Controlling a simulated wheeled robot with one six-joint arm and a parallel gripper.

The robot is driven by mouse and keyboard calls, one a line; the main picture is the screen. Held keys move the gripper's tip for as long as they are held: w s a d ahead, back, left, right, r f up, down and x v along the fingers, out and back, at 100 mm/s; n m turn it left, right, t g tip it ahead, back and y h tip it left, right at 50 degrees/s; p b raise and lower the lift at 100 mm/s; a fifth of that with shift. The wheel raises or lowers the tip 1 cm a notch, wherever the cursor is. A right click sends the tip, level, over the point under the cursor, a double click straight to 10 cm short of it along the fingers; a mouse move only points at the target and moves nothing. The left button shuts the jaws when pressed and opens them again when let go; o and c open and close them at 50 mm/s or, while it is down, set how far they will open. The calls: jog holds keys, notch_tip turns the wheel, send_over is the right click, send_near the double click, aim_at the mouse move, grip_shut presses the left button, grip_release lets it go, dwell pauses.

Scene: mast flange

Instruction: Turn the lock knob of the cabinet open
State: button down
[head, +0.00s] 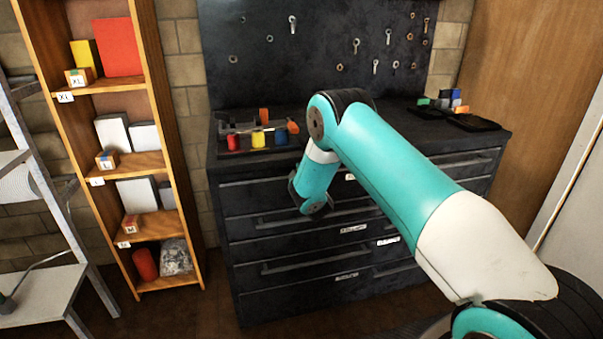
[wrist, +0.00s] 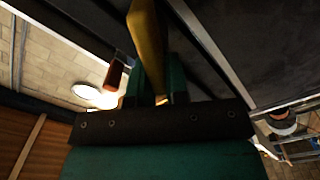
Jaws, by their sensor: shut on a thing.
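The cabinet (head: 290,222) is a dark, worn drawer unit against the back wall in the head view. My arm reaches down to its front, and my gripper is hidden behind the wrist links there. In the wrist view my gripper (wrist: 158,90) has teal fingers closed on a yellow bar-shaped piece (wrist: 146,40). This piece runs up from between the fingers against dark surfaces. It may be the lock knob, but I cannot tell for sure. No lock knob shows in the head view; my arm covers part of the cabinet front.
On the cabinet top stand a tray of coloured items (head: 258,138) and, at right, small coloured blocks (head: 444,100). A wooden shelf (head: 183,150) stands left, a ladder-like frame (head: 62,215) further left. A tool board (head: 320,45) hangs behind. Floor before the shelf is clear.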

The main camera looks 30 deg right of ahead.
jog(key=n, duration=0.3)
jog(key=shift+a+f, duration=0.2)
jog(key=shift+f, duration=0.2)
jog(key=shift+f+n, duration=0.2)
jog(key=shift+n, duration=0.7)
jog(key=shift+f+n, duration=0.15)
jog(key=shift+n, duration=0.75)
jog(key=c, duration=1.1)
grip_release()
jog(key=shift+w+a, duration=0.1)
jog(key=b+v, duration=1.7)
jog(key=b, duration=0.2)
jog(key=shift+s+b, duration=0.25)
jog(key=shift+b, duration=0.15)
